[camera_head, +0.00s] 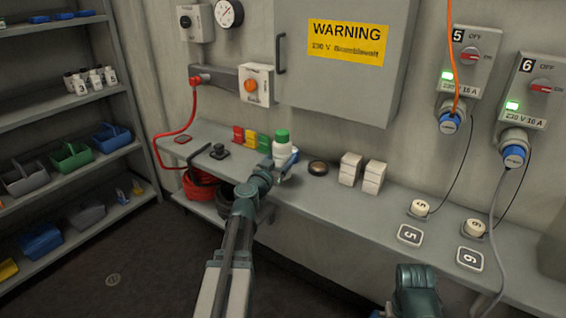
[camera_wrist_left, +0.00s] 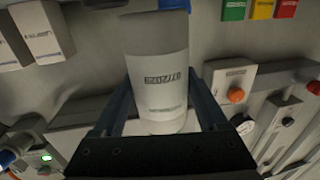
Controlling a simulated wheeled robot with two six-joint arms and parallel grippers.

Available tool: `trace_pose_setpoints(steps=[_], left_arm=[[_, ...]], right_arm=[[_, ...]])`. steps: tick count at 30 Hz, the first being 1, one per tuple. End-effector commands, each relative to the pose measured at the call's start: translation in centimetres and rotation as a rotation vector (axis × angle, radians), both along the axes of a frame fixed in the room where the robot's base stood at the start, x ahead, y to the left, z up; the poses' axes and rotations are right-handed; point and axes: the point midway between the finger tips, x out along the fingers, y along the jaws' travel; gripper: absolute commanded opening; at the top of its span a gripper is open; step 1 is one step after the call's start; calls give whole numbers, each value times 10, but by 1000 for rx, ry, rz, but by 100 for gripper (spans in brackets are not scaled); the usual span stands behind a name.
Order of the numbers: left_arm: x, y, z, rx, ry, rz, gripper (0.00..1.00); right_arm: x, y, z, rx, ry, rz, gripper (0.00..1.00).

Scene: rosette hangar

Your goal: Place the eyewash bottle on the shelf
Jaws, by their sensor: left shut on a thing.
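The eyewash bottle (camera_head: 283,147) is white with a green cap and stands upright at the grey bench in the head view. My left gripper (camera_head: 285,160) is shut on it. In the left wrist view the bottle (camera_wrist_left: 158,75) is between the two dark fingers, with a printed label facing the camera. I cannot tell whether its base touches the bench. The grey shelf rack (camera_head: 75,106) stands at the far left of the head view, with several levels. A teal part of my right arm shows at the bottom right; its fingers do not show.
Small white bottles (camera_head: 82,87) stand on an upper rack level; green (camera_head: 72,157) and blue (camera_head: 111,138) bins sit below. On the bench (camera_head: 330,195) are coloured blocks (camera_head: 250,138), white boxes (camera_head: 350,168) and a dark round knob (camera_head: 318,167). A red cable (camera_head: 160,155) hangs between bench and rack.

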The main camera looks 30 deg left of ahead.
Motion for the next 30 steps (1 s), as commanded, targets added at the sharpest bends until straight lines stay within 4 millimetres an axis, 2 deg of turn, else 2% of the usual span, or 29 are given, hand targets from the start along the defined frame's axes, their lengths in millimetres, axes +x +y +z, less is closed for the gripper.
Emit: trace_pose_setpoints(steps=[1, 5, 11, 21, 30], left_arm=[[12, 8, -2, -1, 0, 2, 0], [21, 15, -3, -1, 0, 3, 0], [20, 15, -5, -1, 0, 3, 0], [16, 20, -40, -1, 0, 9, 0], [16, 20, -38, -1, 0, 9, 0]], right_arm=[[0, 0, -2, 0, 0, 0, 100], [0, 0, -3, 0, 0, 0, 100], [0, 0, -6, 0, 0, 0, 100], [0, 0, -40, 0, 0, 0, 100], [0, 0, -38, 0, 0, 0, 100]])
